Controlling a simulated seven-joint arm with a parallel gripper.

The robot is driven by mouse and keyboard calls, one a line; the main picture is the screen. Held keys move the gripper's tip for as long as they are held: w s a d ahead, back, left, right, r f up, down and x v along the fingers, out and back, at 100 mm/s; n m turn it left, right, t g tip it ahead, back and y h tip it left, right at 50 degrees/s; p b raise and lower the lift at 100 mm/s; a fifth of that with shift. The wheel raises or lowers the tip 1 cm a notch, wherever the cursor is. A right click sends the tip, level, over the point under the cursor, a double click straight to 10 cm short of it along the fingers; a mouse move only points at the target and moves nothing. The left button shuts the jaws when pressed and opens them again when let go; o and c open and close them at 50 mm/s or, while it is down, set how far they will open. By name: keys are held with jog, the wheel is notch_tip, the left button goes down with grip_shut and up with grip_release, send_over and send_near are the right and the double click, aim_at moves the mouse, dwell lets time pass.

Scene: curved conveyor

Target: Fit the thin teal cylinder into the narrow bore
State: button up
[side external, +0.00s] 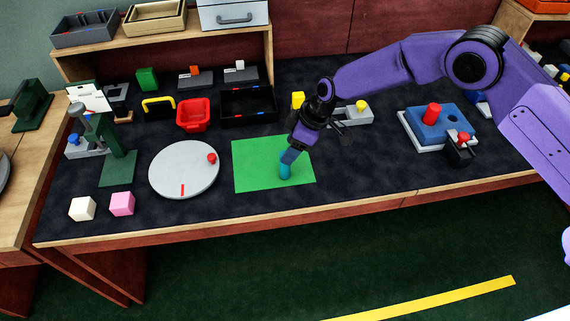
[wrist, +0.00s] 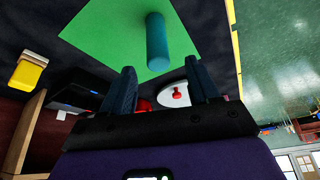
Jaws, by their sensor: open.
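The teal cylinder (side external: 285,172) stands on the green mat (side external: 250,172) in the side view. In the wrist view the cylinder (wrist: 157,42) shows beyond my fingertips. My gripper (side external: 290,156) is open and just above the cylinder's top; the fingers (wrist: 160,66) are spread apart with nothing held between them. Whether a finger touches the cylinder I cannot tell. A blue block (side external: 418,123) on a white base stands at the right, with a red cylinder (side external: 432,112) upright in it and a dark round opening (side external: 452,110) beside that. Which opening is the narrow bore is unclear.
A grey turntable disc (side external: 184,170) with a red knob lies left of the mat. A dark block with a red knob (side external: 463,137) stands in front of the blue block. A grey fixture with a yellow knob (side external: 361,105) is behind my gripper. The front right table is clear.

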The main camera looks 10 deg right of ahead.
aim_at(284, 169)
jog(key=shift+d+x, duration=0.15)
jog(key=shift+x, duration=1.05)
jog(key=shift+d+x, duration=0.15)
jog(key=shift+x, duration=1)
jog(key=shift+f, duration=0.15)
grip_shut()
